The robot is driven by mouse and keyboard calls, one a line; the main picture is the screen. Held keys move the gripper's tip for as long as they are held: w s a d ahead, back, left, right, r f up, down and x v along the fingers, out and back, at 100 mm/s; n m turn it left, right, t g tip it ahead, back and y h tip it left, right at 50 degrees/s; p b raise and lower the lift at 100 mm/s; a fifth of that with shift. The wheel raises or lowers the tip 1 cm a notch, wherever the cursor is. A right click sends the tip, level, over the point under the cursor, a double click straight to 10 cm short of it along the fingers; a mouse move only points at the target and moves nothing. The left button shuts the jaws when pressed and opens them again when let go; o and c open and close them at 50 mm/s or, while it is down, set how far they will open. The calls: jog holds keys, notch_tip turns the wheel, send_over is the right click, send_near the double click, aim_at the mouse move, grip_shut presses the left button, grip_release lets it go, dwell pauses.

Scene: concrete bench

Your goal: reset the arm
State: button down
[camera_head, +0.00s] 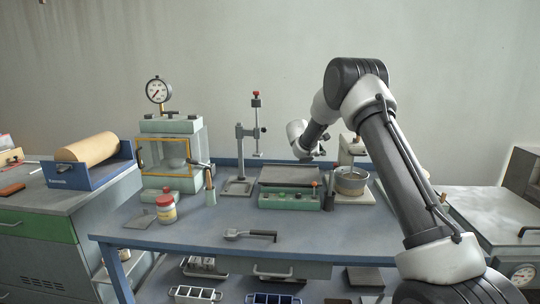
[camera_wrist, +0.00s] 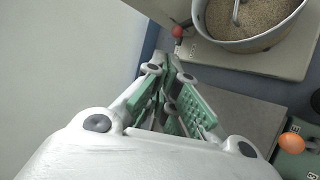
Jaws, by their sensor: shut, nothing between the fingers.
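My arm rises on the right of the head view and bends over toward the back of the bench. My gripper (camera_wrist: 167,65) shows in the wrist view with its green finger pads close together and nothing between them. In the head view it is small and partly hidden by the wrist, in the air near the back edge of the bench, between the flat grey plate device (camera_head: 288,177) and the mixer with a metal bowl (camera_head: 351,182). The bowl, holding grainy sand-like material (camera_wrist: 250,18), is at the upper right of the wrist view, apart from the fingers.
The blue bench (camera_head: 190,233) bears a glass-fronted chamber with a gauge (camera_head: 165,155), a stand with a red knob (camera_head: 240,150), a red-lidded jar (camera_head: 166,209) and a dark-handled tool (camera_head: 250,234). The front right bench top is mostly clear. Metal moulds (camera_head: 195,293) lie below.

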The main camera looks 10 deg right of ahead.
jog(key=s+d+r+m+g, duration=0.2)
jog(key=s+d+r+m, duration=0.2)
jog(key=s+r, duration=0.9)
jog(key=s+r+m+g+y, duration=0.1)
jog(key=s+r+m, duration=0.15)
jog(key=s, duration=0.55)
jog(key=s+r+m, duration=0.2)
jog(key=s+r, duration=0.2)
jog(key=s, duration=0.5)
jog(key=s+a+f+m+y, duration=0.1)
jog(key=s+a+f+y, duration=0.1)
jog(key=s, duration=0.8)
jog(key=s+a+f+m+y, duration=0.1)
jog(key=s+a, duration=0.3)
jog(key=s, duration=0.6)
jog(key=s+a+f+m+y, duration=0.2)
jog(key=s+a+f+y, duration=0.1)
jog(key=s, duration=0.8)
jog(key=shift+a+f+g+y, duration=0.25)
jog(key=shift+f+g+y, duration=0.05)
jog(key=shift+y, duration=0.2)
